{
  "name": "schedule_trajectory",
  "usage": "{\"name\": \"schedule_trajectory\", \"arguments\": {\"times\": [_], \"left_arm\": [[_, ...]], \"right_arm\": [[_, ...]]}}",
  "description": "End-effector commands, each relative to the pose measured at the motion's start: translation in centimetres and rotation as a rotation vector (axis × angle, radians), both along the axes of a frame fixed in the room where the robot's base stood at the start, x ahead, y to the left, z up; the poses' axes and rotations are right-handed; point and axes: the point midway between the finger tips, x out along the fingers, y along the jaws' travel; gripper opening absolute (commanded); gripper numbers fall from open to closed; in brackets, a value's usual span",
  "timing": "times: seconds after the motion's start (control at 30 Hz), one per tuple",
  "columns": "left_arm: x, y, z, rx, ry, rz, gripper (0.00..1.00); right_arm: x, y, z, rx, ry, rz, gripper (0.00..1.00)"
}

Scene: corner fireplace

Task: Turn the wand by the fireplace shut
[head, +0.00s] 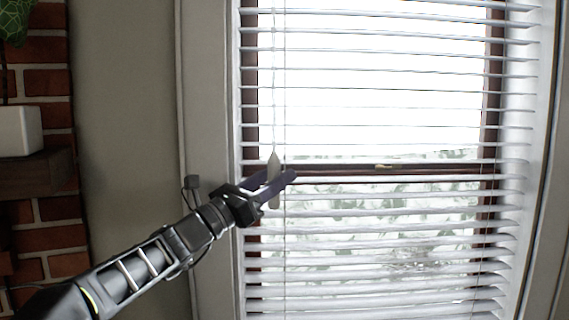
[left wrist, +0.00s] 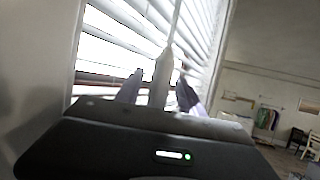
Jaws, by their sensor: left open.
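The wand (head: 274,162) is a pale, tapered handle hanging on a thin cord in front of the left part of the window blind (head: 390,205). The blind's slats are tilted open, and the window shows between them. My left gripper (head: 281,178) is at the wand, with its dark fingers on either side of it. In the left wrist view the wand (left wrist: 162,75) stands upright between the two open fingers (left wrist: 158,92). Whether a finger touches it, I cannot tell. My right gripper is not in view.
A brick fireplace wall (head: 50,237) with a dark wooden mantel (head: 38,172) is at the left. A white pot (head: 20,130) with a plant stands on the mantel. The white window frame (head: 205,90) edges the blind. The left wrist view shows a room with hanging clothes (left wrist: 266,118).

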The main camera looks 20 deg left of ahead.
Motion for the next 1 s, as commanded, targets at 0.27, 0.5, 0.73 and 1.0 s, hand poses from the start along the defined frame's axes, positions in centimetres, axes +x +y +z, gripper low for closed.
{"name": "schedule_trajectory", "arguments": {"times": [0.27, 0.5, 0.73, 1.0], "left_arm": [[2.3, -1.2, 1.2, 0.000, 0.000, 0.000, 0.45], [2.3, -1.2, 1.1, 0.001, 0.000, 0.000, 0.45], [2.3, -1.2, 1.1, 0.001, 0.000, 0.000, 0.28], [2.3, -1.2, 1.1, 0.001, 0.000, 0.000, 0.06]], "right_arm": [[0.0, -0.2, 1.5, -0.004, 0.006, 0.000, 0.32], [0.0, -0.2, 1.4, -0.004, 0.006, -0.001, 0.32], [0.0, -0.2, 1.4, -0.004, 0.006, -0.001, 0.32], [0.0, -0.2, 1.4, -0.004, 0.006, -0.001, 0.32]]}}
